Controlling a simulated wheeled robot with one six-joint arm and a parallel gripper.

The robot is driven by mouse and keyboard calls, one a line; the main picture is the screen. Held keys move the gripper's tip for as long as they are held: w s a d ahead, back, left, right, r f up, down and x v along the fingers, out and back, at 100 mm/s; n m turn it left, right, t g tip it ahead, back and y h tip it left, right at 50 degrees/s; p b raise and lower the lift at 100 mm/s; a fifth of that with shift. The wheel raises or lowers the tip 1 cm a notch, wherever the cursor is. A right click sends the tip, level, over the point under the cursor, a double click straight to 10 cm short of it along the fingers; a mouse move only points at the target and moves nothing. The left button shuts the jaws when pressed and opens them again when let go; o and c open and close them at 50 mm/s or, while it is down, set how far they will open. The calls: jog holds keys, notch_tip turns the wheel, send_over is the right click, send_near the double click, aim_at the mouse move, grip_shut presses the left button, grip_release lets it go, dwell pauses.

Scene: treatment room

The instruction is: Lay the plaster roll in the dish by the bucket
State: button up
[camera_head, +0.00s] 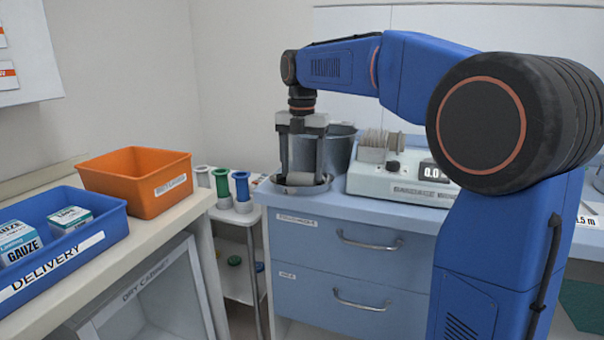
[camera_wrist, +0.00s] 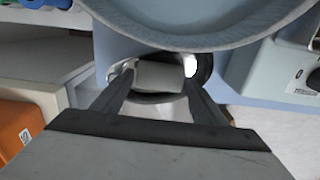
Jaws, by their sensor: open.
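The plaster roll (camera_head: 301,182), a short pale cylinder, lies on its side in the shallow metal dish (camera_head: 293,190) on the blue cabinet top. My gripper (camera_head: 302,175) points down over the dish with its jaws open, one finger at each end of the roll. In the wrist view the roll (camera_wrist: 160,75) shows between the two fingertips (camera_wrist: 157,70), with part of the dish (camera_wrist: 204,70) around it. The grey metal bucket (camera_head: 339,148) stands just behind the dish; its rim fills the top of the wrist view (camera_wrist: 200,38).
Left are a small rack with green and blue spools (camera_head: 241,188), an orange bin (camera_head: 135,185) and a blue bin (camera_head: 70,240) with gauze boxes. The cabinet's front edge is close to the dish.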

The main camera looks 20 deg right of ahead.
notch_tip(320, 180, up, 11)
jog(key=s+d+f+m+t, duration=0.1)
jog(key=s+d+f+m, duration=0.1)
jog(key=s+f+m, duration=0.45)
jog(key=s+d+f+m+t, duration=0.1)
jog(key=s+d+f+m, duration=0.25)
jog(key=s+m, duration=0.6)
jog(key=s+d+f+m+t, duration=0.1)
jog(key=s+f+m+t, duration=0.1)
jog(key=s+f+m, duration=1)
jog(key=s+f, duration=0.5)
jog(key=f, duration=0.2)
jog(key=shift+s+d+f+m+t, duration=0.25)
jog(key=shift+s+f+m+t, duration=0.05)
jog(key=shift+s+m+t, duration=0.1)
